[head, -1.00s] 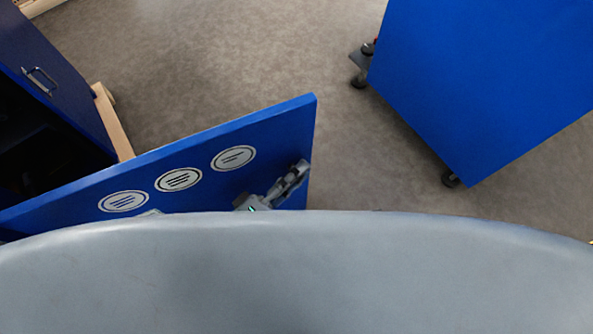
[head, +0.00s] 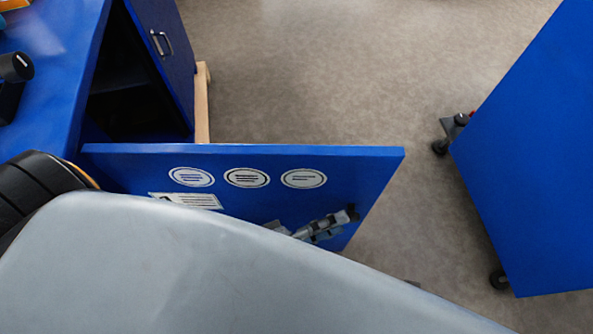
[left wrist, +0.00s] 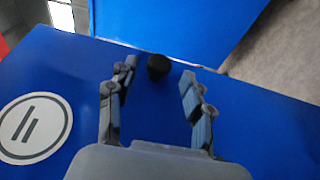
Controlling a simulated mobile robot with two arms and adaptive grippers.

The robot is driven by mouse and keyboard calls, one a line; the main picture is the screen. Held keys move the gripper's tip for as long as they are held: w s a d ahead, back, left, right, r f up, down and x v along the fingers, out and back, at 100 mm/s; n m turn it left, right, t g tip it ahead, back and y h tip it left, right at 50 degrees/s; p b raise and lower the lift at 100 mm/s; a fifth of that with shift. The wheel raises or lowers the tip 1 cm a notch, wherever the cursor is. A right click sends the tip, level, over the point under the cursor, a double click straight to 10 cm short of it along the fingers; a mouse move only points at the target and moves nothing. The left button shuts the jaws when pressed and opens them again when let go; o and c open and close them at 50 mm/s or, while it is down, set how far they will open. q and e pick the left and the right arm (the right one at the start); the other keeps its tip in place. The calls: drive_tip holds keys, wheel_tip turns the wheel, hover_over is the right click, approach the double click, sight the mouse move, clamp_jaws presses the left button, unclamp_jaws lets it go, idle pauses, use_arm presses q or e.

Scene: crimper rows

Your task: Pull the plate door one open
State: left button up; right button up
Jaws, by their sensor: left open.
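The plate door (head: 370,175) is a blue panel with round white labels, swung out from the cabinet at the left in the head view. My left gripper (head: 340,222) is at the door's face near its free end. In the left wrist view my left gripper (left wrist: 158,72) is open, its two fingers spread either side of a small black knob (left wrist: 157,66) on the blue door (left wrist: 70,75). I cannot tell whether the fingers touch the knob. My right gripper is not in view.
The open cabinet (head: 125,75) has a dark inside and a second door with a metal handle (head: 160,43). A blue unit on castors (head: 530,160) stands at the right. Bare grey floor (head: 330,80) lies between them.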

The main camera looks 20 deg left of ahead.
use_arm(q)
drive_tip(key=v, duration=0.7)
drive_tip(key=shift+s+a, duration=0.25)
drive_tip(key=shift+a, duration=0.05)
